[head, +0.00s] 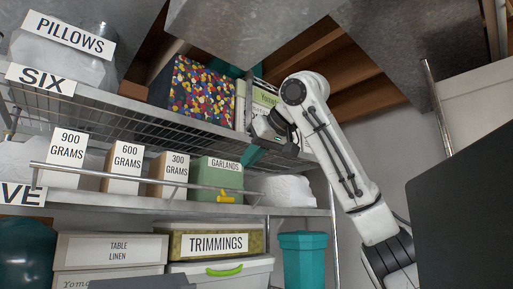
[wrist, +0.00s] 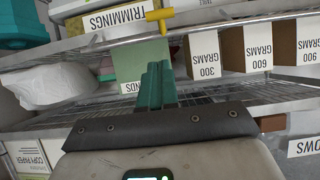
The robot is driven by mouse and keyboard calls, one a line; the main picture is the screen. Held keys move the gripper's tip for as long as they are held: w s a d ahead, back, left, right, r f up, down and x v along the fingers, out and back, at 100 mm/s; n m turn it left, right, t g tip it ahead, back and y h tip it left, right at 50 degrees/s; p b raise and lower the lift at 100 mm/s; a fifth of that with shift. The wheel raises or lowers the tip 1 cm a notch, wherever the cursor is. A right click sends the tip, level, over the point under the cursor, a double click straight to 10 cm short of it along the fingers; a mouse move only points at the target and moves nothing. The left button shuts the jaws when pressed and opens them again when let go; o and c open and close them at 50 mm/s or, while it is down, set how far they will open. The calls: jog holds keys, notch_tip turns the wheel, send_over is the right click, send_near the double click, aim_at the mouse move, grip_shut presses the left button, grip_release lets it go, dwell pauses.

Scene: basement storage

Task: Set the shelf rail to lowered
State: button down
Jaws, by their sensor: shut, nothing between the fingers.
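The shelf rail (head: 110,175) is a thin metal bar. It runs across the front of the middle shelf, in front of the labelled boxes and above the shelf's front edge. A yellow handle (head: 229,197) sits near its right end. In the wrist view, which is upside down, the yellow handle (wrist: 160,15) shows at the top, beyond my fingertips. My gripper (head: 251,155) has teal fingers, shut and empty, above and right of the handle, near the green garlands box. In the wrist view my gripper (wrist: 157,66) points toward that box and the handle, apart from the handle.
The upper wire shelf (head: 100,110) holds a pillows bin and a colourful dotted box (head: 203,90). The green garlands box (head: 215,175) and several gram-labelled boxes stand behind the rail. A trimmings box (head: 215,243) is below. A dark panel (head: 460,220) fills the right side.

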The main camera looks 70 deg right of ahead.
jog(key=w+d+f+p, duration=0.2)
jog(key=w+d+f, duration=0.1)
jog(key=w+f, duration=0.2)
jog(key=shift+f, duration=0.7)
jog(key=shift+w+f, duration=0.1)
jog(key=shift+f, duration=0.05)
